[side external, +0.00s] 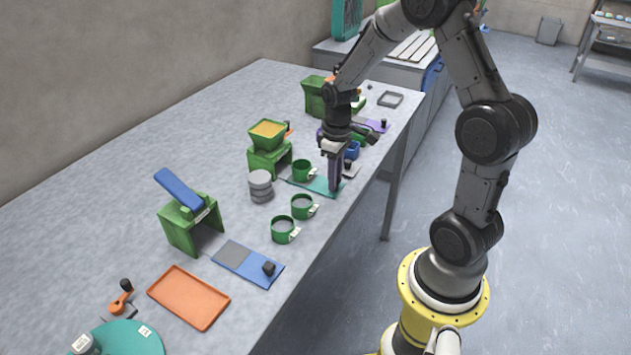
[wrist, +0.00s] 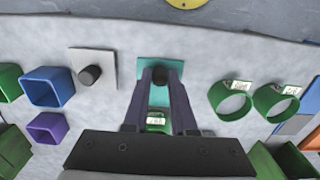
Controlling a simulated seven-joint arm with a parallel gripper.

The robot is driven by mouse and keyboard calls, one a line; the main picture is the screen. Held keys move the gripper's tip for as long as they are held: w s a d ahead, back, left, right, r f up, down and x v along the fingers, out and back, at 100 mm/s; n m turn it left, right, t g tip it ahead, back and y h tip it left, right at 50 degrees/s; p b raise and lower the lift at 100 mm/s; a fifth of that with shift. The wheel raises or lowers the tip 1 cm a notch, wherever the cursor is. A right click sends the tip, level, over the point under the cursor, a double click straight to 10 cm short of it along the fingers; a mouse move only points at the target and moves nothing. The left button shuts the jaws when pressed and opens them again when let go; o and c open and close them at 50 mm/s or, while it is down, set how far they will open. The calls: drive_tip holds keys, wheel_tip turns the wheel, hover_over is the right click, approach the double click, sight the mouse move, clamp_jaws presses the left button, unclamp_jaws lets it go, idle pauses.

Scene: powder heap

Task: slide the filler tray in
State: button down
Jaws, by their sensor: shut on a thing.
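The filler tray is a flat teal plate (side external: 318,186) below the green stand with a yellow-filled hopper (side external: 268,148). In the wrist view the teal plate (wrist: 147,66) has a dark knob (wrist: 160,74) at its near end. My gripper (side external: 335,188) is down at that end, its two fingers shut on the knob; the wrist view also shows the gripper (wrist: 167,76) there. A green cup with a white label (side external: 302,171) stands at the tray's far end, partly hidden between the fingers in the wrist view (wrist: 157,121). I cannot tell whether it rests on the plate.
Two green cups (side external: 303,207) (side external: 284,230) and a stack of grey discs (side external: 260,186) stand nearby. A blue-grey plate with a knob (side external: 240,261), an orange tray (side external: 188,297) and a green stand with a blue flap (side external: 190,222) lie nearer the camera. The table's edge is close.

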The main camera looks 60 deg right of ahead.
sight(299, 164)
drive_tip(key=shift+w+r, duration=0.1)
drive_tip(key=shift+w, duration=5)
drive_tip(key=c, duration=1.1)
unclamp_jaws()
drive_tip(key=shift+w, duration=0.1)
drive_tip(key=o, duration=0.3)
wheel_tip(299, 164, up, 7)
drive_tip(key=shift+s+r, duration=0.2)
